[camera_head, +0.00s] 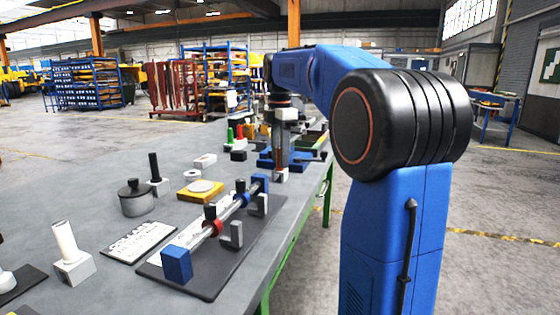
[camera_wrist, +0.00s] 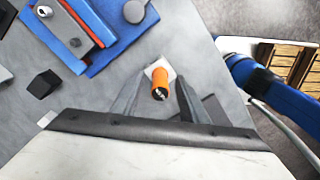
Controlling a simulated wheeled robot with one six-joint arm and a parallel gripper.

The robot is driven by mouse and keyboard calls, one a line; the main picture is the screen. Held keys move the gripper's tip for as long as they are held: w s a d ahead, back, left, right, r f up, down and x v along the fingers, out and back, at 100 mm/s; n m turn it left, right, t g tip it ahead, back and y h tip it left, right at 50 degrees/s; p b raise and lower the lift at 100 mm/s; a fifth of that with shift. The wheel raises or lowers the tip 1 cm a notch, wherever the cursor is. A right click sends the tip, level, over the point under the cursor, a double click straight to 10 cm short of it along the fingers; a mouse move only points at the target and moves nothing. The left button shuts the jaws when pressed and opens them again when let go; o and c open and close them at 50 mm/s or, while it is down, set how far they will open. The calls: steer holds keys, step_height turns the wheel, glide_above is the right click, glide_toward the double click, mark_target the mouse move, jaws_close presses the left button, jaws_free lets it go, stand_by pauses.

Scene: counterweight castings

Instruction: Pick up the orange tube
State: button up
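The orange tube (camera_wrist: 160,84) stands on a small white block (camera_wrist: 151,70) on the grey table in the wrist view, seen nearly end-on from above. My gripper (camera_wrist: 160,92) is open, with one finger to the left of the tube and one to the right. Gaps show between the tube and both fingers, and how far the fingers reach down is hard to tell. In the head view my gripper (camera_head: 281,165) points down near the table's right edge. The tube between its fingers is not clearly seen there.
The table edge is to the right. A green tube (camera_head: 230,136) and a red tube (camera_head: 239,132) stand behind-left of my gripper. A shaft fixture (camera_head: 215,228) lies nearer.

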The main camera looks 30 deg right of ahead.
steer(key=shift+f, duration=0.5)
jaws_close()
steer(key=shift+r, duration=0.1)
